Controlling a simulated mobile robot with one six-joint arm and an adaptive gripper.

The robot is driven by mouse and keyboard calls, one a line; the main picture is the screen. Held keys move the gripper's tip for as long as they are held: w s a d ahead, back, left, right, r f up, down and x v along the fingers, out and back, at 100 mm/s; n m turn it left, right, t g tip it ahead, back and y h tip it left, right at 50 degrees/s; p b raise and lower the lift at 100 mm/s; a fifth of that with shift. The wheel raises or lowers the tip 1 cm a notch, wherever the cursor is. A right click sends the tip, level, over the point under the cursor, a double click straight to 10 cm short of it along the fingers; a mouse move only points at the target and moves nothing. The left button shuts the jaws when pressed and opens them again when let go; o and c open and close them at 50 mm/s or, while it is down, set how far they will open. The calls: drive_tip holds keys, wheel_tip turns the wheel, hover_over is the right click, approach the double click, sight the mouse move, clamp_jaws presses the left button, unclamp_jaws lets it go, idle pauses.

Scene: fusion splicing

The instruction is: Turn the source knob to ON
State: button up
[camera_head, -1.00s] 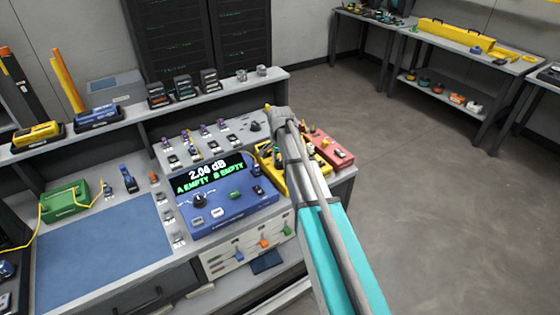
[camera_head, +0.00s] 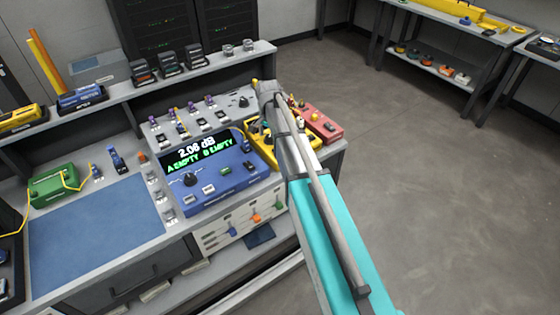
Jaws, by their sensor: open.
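A blue device (camera_head: 225,191) with a lit display (camera_head: 200,152) stands on the bench. Its display reads about 2.06 dB, with A EMPTY and B EMPTY below. A black knob (camera_head: 190,180) sits on its left face. Another dark knob (camera_head: 243,102) sits on the grey sloped panel (camera_head: 222,122) behind. I cannot tell from labels which one is the source knob, nor read its setting. My grey and teal arm reaches up from the lower right, to the right of the blue device. My gripper does not show clearly; the arm's far end hides what lies behind it.
A yellow tray (camera_head: 262,150) with small items and a red case (camera_head: 322,124) lie beside my arm. A blue mat (camera_head: 95,235) and a green box (camera_head: 53,184) are at left. A raised shelf (camera_head: 215,69) runs behind. The floor at right is clear.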

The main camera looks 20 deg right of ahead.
sight(270, 136)
drive_tip(key=shift+n, duration=0.4)
drive_tip(key=n, duration=0.3)
drive_tip(key=shift+n, duration=0.3)
drive_tip(key=n, duration=0.4)
drive_tip(key=shift+n, duration=0.3)
drive_tip(key=n, duration=0.8)
drive_tip(key=shift+n, duration=0.4)
wheel_tip(270, 136, up, 14)
drive_tip(key=p, duration=1.4)
drive_tip(key=s+f+m+b, duration=0.4)
drive_tip(key=s, duration=0.8)
drive_tip(key=s+f+m+b, duration=0.4)
drive_tip(key=s+f+b, duration=0.1)
drive_tip(key=s, duration=0.7)
drive_tip(key=shift+s+a+f, duration=0.2)
drive_tip(key=shift+s+a, duration=0.15)
idle(0.3)
